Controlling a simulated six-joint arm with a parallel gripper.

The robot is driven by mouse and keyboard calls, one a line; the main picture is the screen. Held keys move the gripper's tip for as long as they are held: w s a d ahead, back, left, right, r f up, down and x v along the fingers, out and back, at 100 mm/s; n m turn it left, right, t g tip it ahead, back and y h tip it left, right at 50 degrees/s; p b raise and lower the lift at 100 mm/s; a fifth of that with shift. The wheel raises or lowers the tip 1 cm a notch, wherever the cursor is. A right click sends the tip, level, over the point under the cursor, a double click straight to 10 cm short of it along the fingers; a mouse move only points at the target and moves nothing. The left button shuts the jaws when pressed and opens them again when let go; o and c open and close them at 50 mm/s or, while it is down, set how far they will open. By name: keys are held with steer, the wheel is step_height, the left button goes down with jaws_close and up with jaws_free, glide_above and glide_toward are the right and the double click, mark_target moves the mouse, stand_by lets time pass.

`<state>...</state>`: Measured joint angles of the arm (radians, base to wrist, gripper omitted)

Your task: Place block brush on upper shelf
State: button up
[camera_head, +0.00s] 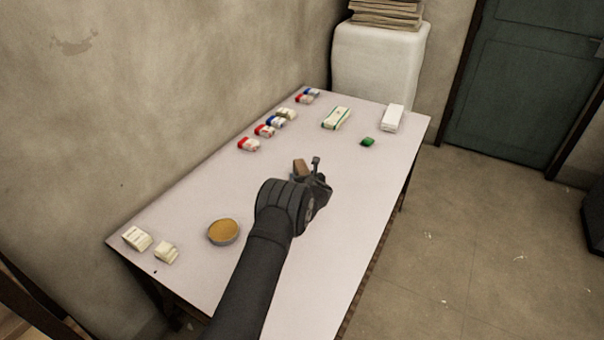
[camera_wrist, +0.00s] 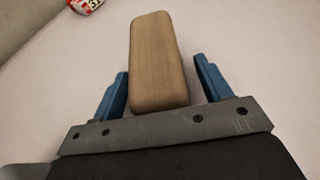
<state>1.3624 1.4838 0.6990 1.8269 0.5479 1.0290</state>
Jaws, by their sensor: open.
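A brown wooden block, likely the block brush (camera_head: 300,166), lies on the table, partly hidden behind my gripper in the head view. It also shows in the wrist view (camera_wrist: 155,60) as a long tan block with rounded corners. My gripper (camera_head: 318,172) is over the middle of the table. In the wrist view my gripper (camera_wrist: 163,82) is open, with one blue finger on each side of the block's near end. Gaps show between the block and the fingers, wider on the right. No upper shelf is in view.
The white table (camera_head: 190,285) holds several small red, blue and white boxes (camera_head: 264,131) along the wall edge. A green item (camera_head: 367,142), a white box (camera_head: 392,118) and a green-striped pack (camera_head: 336,118) lie beyond my gripper. A round tan-topped tin (camera_head: 223,231) is nearer.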

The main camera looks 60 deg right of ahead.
steer(key=shift+w+d+f, duration=0.1)
steer(key=shift+w+d, duration=0.1)
steer(key=c, duration=1.2)
